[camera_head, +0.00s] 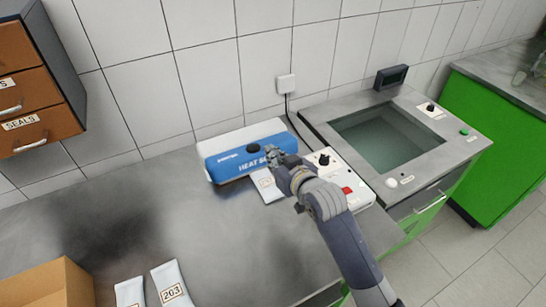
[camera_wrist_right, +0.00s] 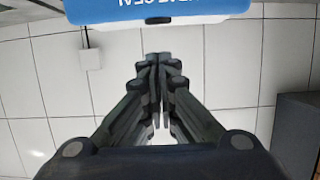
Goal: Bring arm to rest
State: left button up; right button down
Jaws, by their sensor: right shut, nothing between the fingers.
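My right arm reaches in from the lower right of the head view. Its gripper (camera_head: 277,160) is in front of the blue and white heat sealer (camera_head: 232,160), over or close to its front edge. In the right wrist view the fingers of the right gripper (camera_wrist_right: 158,65) are together and empty. The blue sealer body (camera_wrist_right: 170,10) shows at the top of that view, beyond the fingertips. My left gripper is not in the frames.
A white pouch (camera_head: 266,187) lies at the sealer's front, partly hidden by my gripper. More pouches (camera_head: 171,285) and a cardboard box (camera_head: 50,285) are at the lower left. A basin unit (camera_head: 460,143) stands to the right. Drawers (camera_head: 38,115) hang at the upper left. The middle counter is clear.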

dwell(0.4)
